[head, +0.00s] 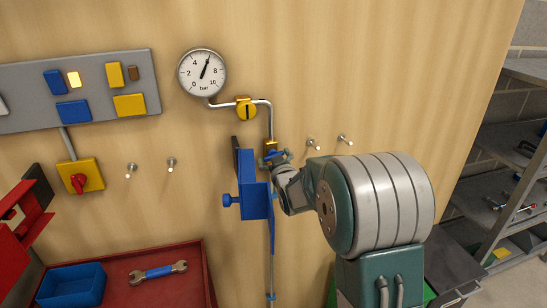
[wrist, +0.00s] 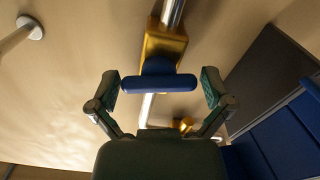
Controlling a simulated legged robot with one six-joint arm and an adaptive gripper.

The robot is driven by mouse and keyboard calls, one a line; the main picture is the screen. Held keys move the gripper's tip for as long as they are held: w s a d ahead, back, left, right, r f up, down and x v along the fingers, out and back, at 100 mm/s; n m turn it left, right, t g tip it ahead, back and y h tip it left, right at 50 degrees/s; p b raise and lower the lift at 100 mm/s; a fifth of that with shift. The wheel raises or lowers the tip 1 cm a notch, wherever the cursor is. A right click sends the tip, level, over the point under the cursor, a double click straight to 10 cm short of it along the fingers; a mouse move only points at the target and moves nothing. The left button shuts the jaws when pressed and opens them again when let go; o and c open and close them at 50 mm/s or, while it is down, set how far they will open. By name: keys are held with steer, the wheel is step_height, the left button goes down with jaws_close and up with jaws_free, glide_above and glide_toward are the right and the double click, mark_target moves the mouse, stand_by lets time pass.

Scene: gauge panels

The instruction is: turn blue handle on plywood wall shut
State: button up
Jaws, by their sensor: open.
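The blue handle (wrist: 158,84) sits on a yellow valve body (wrist: 165,45) on a thin pipe. In the wrist view it is a short bar lying across the pipe's line. My gripper (wrist: 161,77) is open, with one finger off each end of the bar and a gap on both sides. In the head view my gripper (head: 274,160) is at the yellow valve body (head: 271,146) on the plywood wall (head: 370,75), and the handle is mostly hidden there.
A blue box-like part with a knob (head: 255,195) stands close left of my gripper; its dark plate shows in the wrist view (wrist: 268,75). A dial gauge (head: 203,72) and yellow valve (head: 246,108) are above. Wall pegs (head: 312,143) flank the pipe. A red tray (head: 125,285) holds a wrench.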

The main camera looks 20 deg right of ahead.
steer(key=c, duration=0.8)
steer(key=shift+m, duration=1.6)
steer(key=o, duration=0.8)
steer(key=s, duration=1.2)
